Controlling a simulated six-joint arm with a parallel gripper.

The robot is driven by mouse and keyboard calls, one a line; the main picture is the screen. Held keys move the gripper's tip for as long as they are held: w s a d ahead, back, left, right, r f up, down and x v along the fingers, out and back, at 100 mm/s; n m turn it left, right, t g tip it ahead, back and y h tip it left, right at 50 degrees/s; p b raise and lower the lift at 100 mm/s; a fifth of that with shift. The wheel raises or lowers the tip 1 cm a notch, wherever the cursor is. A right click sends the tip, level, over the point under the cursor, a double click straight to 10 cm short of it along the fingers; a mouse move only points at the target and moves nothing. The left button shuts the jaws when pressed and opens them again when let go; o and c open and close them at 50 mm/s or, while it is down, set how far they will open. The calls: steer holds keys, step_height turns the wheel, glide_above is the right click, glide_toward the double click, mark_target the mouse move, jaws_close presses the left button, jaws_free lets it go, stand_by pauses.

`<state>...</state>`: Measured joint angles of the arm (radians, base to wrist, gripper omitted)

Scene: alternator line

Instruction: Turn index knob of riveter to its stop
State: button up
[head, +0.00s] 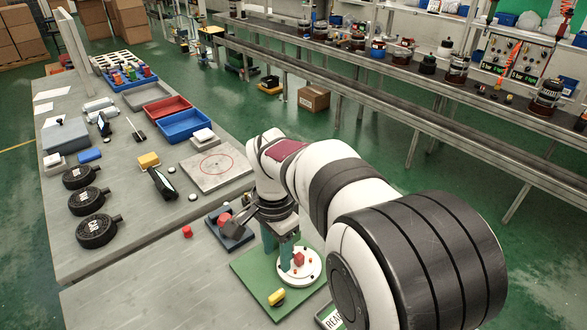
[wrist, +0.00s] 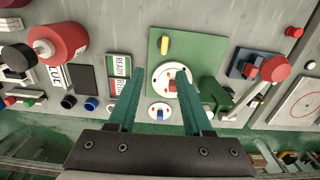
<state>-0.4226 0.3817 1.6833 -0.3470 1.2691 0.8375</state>
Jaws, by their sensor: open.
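The riveter's green base plate (head: 250,270) lies below my gripper and also shows in the wrist view (wrist: 158,45). On it is a round white dial (head: 312,275) with a red block-like index knob (head: 299,259) at its middle. In the wrist view the knob (wrist: 173,80) appears between my two teal fingers, closer to the right one. My gripper (wrist: 160,75) is open, pointing down at the dial; it shows in the head view (head: 278,258) beside the knob. I cannot tell whether a finger touches the knob.
A yellow piece (head: 277,297) sits on the plate's front corner. A dark blue fixture (head: 238,240) with a red round part stands to the left. A READY sign (wrist: 121,66) is close by.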

mark_target(277, 294)
steer(key=f, duration=1.6)
steer(key=shift+w+a+f, duration=0.2)
steer(key=shift+w+a, duration=0.15)
steer(key=shift+a, duration=0.05)
steer(key=shift+c, duration=0.2)
jaws_close()
